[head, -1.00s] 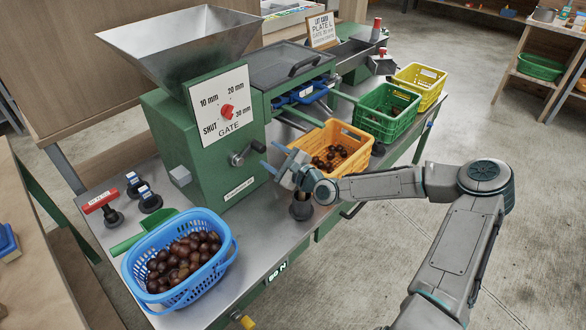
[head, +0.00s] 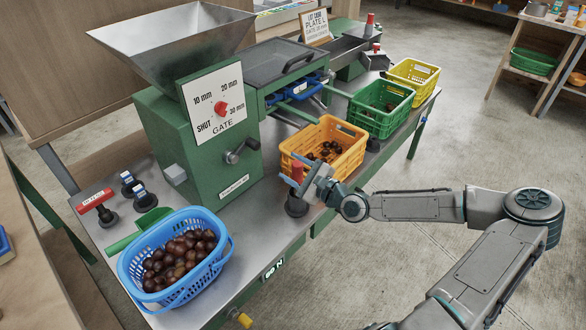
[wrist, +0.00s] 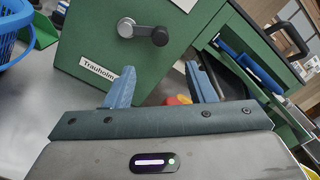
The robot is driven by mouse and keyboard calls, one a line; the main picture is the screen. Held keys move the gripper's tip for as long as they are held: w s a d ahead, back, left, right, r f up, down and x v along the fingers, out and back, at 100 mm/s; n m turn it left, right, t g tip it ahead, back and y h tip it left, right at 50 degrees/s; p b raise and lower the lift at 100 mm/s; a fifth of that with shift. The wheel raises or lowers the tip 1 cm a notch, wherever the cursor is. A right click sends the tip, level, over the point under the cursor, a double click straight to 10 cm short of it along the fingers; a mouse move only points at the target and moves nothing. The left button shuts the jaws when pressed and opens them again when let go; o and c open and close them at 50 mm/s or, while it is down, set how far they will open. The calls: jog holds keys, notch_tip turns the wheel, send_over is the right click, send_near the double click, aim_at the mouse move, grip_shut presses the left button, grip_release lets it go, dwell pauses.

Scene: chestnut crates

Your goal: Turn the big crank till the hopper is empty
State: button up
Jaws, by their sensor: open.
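The metal hopper (head: 170,50) sits on the green machine (head: 200,140); I see no chestnuts on its visible inner walls, and its bottom is hidden. A crank (head: 240,150) with a black knob is on the machine's front, its knob up and to the right of the hub. It also shows in the wrist view (wrist: 140,30). A red-topped post (head: 297,172) with a dark base stands on the bench. My gripper (head: 293,168) is open by the post, apart from the crank. In the wrist view, red shows below the fingertips of my gripper (wrist: 160,68).
A blue basket (head: 130,265) of chestnuts stands at the front left. An orange crate (head: 350,160) with chestnuts is just beyond my gripper. Green (head: 385,125) and yellow (head: 425,70) crates stand behind it. A gate dial (head: 220,108) has a red knob.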

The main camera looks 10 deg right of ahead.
jog(key=c, duration=0.5)
jog(key=shift+s+a+f+n+g, duration=0.15)
jog(key=shift+a+f+n+g, duration=0.15)
jog(key=shift+a+f+n, duration=0.25)
jog(key=shift+s+a+f+n+g, duration=0.1)
jog(key=shift+a+f+n+g, duration=0.2)
jog(key=shift+f+n, duration=0.3)
grip_shut()
notch_tip(320, 180, down, 6)
jog(key=a+n+g+h+b, duration=0.2)
jog(key=a+n+g+b, duration=0.1)
jog(key=n, duration=1.1)
notch_tip(320, 180, up, 18)
jog(key=w+n+t+h+b, duration=0.1)
jog(key=n+t+b, duration=0.15)
jog(key=n, duration=1.25)
jog(key=w+a+f+b, duration=0.1)
jog(key=w+a+f, duration=0.3)
jog(key=w, duration=0.5)
jog(key=shift+a+f, duration=0.4)
jog(key=shift+f, duration=0.7)
